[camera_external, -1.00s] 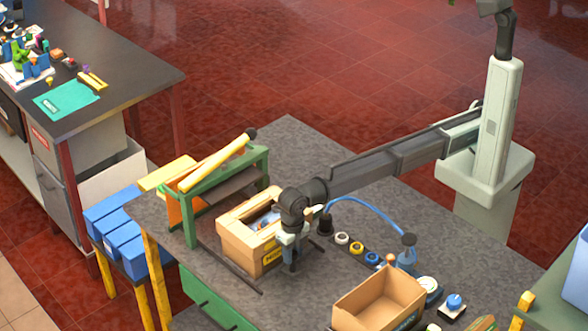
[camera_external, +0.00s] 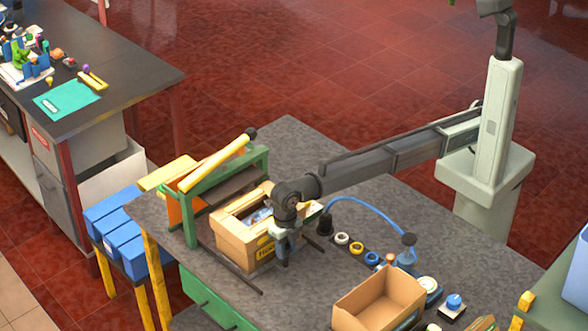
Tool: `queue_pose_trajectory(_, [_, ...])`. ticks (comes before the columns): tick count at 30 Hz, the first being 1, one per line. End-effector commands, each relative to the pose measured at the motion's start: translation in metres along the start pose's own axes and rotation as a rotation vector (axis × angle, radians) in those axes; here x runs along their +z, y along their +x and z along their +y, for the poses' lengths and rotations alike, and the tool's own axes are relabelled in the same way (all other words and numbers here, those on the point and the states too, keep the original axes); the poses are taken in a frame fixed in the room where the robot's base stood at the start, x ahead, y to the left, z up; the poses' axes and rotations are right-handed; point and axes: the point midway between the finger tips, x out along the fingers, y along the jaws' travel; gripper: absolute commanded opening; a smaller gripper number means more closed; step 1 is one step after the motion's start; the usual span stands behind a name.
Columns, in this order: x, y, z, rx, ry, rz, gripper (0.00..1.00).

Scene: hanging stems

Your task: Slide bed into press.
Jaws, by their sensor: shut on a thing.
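The press is a green frame (camera_external: 190,217) with a yellow lever arm and a dark plate, at the left part of the grey worktable. The bed appears to be the wooden box-like carriage (camera_external: 232,241) with blue items inside, sitting on dark rails in front of the press. Its left end is close to the press frame. My gripper (camera_external: 284,258) points down at the near right side of the bed and is shut on it. The fingertips and exact contact are too small to tell.
An open cardboard box (camera_external: 378,300) stands at the table's front right. Small rings and knobs (camera_external: 357,248) line the table behind it, with a blue hose (camera_external: 372,208) arching above. Blue bins (camera_external: 120,233) stand off the left edge. The back of the table is clear.

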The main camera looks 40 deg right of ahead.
Motion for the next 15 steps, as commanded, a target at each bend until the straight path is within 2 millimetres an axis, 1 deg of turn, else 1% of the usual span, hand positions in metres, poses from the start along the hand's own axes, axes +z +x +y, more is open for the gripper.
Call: queue_pose_trajectory(15, [0.029, 0.000, 0.000, 0.000, 0.001, 0.000, 0.07])
